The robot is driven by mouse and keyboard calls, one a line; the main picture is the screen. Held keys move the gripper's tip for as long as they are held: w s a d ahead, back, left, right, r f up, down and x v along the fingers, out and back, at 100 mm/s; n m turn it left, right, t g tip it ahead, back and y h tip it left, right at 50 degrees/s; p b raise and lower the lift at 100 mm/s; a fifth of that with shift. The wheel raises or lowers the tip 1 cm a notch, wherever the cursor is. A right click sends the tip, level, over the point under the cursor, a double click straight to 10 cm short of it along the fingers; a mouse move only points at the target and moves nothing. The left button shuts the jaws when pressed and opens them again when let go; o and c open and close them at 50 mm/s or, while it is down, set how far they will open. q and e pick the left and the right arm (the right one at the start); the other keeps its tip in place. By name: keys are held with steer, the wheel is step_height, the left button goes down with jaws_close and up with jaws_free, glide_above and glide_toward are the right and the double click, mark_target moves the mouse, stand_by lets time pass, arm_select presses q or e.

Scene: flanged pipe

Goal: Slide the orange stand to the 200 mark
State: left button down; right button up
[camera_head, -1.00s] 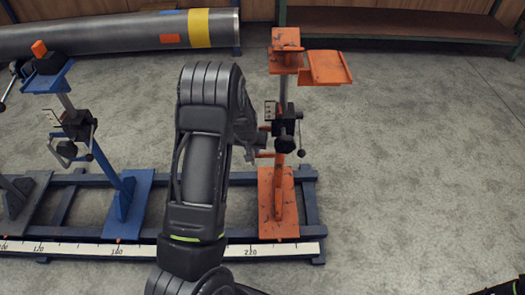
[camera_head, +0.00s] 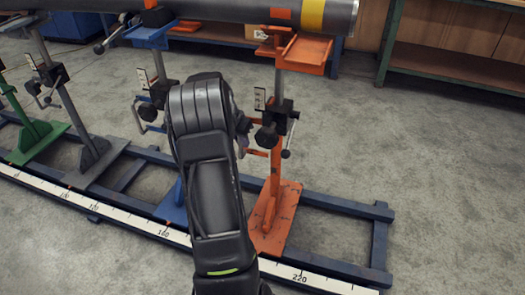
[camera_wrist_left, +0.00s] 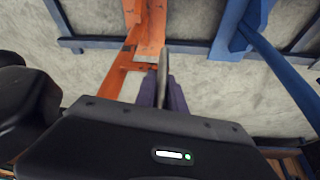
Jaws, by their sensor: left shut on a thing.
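The orange stand (camera_head: 278,135) stands upright on the blue rail frame. Its orange base plate (camera_head: 283,225) is left of the printed 220 on the white scale (camera_head: 332,287). My arm hides the scale between 160 and 220, so the 200 mark is not seen. My left gripper (camera_head: 245,137) is at the stand's side, at mid-height, mostly hidden behind my arm. My right gripper is out of view.
A blue stand (camera_head: 172,203) is close on the left, partly behind my arm. Grey (camera_head: 95,150) and green (camera_head: 38,135) stands are farther left. A grey pipe (camera_head: 230,10) lies across the back. The rail (camera_head: 335,207) is free right of the orange stand.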

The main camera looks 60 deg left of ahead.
arm_select(q)
steer(key=shift+s+a, duration=0.65)
steer(key=shift+a, duration=0.15)
steer(key=c, duration=1.4)
jaws_free()
steer(key=shift+w, duration=0.1)
steer(key=shift+d, duration=0.1)
steer(key=shift+r, duration=0.1)
steer(key=p+v, duration=0.2)
steer(key=v, duration=0.5)
steer(key=shift+r, duration=0.25)
